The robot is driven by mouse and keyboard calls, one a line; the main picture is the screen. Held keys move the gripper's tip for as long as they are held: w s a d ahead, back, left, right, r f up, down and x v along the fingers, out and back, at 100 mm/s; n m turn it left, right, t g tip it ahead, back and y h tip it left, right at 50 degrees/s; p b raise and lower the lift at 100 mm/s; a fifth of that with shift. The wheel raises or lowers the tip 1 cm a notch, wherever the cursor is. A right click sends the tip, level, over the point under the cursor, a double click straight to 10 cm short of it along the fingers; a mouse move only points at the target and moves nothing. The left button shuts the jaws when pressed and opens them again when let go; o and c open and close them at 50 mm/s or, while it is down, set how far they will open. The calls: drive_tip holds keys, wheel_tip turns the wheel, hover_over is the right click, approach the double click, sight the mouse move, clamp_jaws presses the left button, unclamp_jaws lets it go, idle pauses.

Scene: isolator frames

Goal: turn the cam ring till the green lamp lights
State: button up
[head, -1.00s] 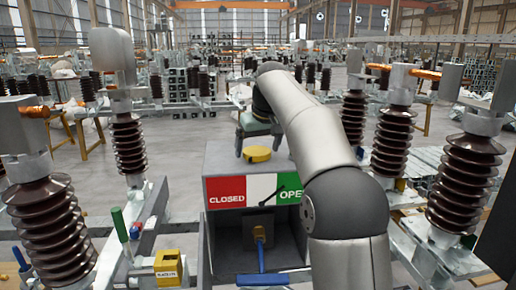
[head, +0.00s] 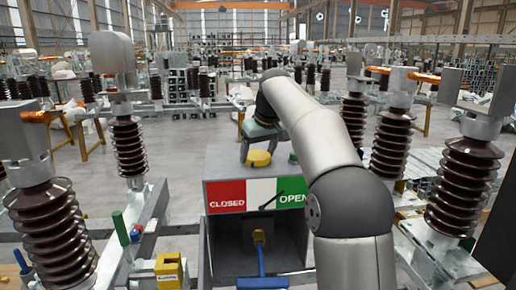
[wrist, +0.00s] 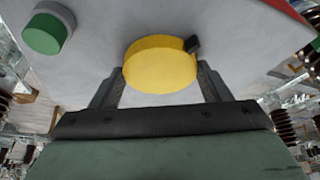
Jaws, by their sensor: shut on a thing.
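The yellow cam ring (wrist: 160,64) is a round disc on the grey top of a cabinet. It also shows in the head view (head: 257,159). A small black tab (wrist: 191,44) sits at its upper right edge in the wrist view. My gripper (wrist: 162,82) is shut on the ring, with one finger on each side of it; in the head view it reaches down over the cabinet top (head: 259,146). A green lamp (wrist: 47,32) in a pale round housing is at the upper left of the wrist view; it looks dull green, with no clear glow.
A red, white and green sign (head: 257,194) reading CLOSED and OPEN is on the cabinet front, with a blue handle (head: 261,265) below. Ribbed brown insulators (head: 388,145) stand on both sides. A yellow block (head: 170,271) is at the lower left.

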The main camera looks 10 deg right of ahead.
drive_tip(key=shift+w+d+r+n+g+y+p, duration=0.15)
drive_tip(key=shift+n+y+p, duration=0.25)
drive_tip(key=shift+n+p, duration=0.55)
drive_tip(key=shift+s+f+n+g+y+p, duration=0.15)
drive_tip(key=shift+n+y+p, duration=0.35)
drive_tip(key=shift+n, duration=0.65)
drive_tip(key=shift+w, duration=0.1)
drive_tip(key=o, duration=1)
drive_tip(key=shift+r, duration=0.15)
drive_tip(key=v, duration=1.1)
drive_tip(key=shift+r, duration=0.45)
